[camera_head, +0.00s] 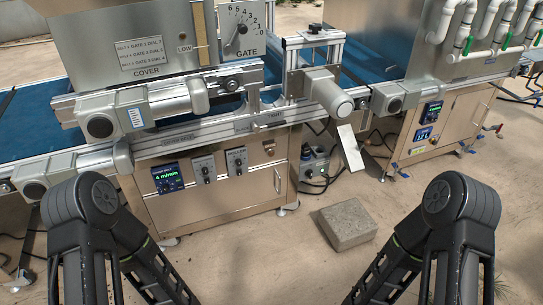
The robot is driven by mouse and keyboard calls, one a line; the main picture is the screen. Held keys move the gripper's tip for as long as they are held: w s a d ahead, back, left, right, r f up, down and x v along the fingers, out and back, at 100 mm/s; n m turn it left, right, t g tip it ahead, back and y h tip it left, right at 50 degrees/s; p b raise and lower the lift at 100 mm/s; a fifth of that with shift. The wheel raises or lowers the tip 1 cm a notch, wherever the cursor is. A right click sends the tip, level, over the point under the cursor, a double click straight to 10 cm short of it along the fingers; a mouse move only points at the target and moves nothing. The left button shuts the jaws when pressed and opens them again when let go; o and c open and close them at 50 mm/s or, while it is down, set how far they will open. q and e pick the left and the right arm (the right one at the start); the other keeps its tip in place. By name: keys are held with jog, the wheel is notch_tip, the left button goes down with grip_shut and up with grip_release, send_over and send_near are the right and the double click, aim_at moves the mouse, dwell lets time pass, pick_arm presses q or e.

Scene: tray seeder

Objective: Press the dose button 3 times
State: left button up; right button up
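I cannot pick out a button labelled for dose. A seeder control panel shows a lit display (167,178) reading 4 m/min, with two switch plates, the left one (205,168) and the right one (237,160), beside it. On the right-hand machine are a lit display (432,108) and a small blue panel (424,133), both too small to read. A grey box (314,165) with small round fittings stands between the machines. Both my arms show only as black links at the bottom; both grippers are out of view.
A gate dial (240,28) and grey motors (136,111) sit above the left cabinet. A blue belt (40,122) runs at left. A stone block (346,224) lies on the sandy floor between my arms.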

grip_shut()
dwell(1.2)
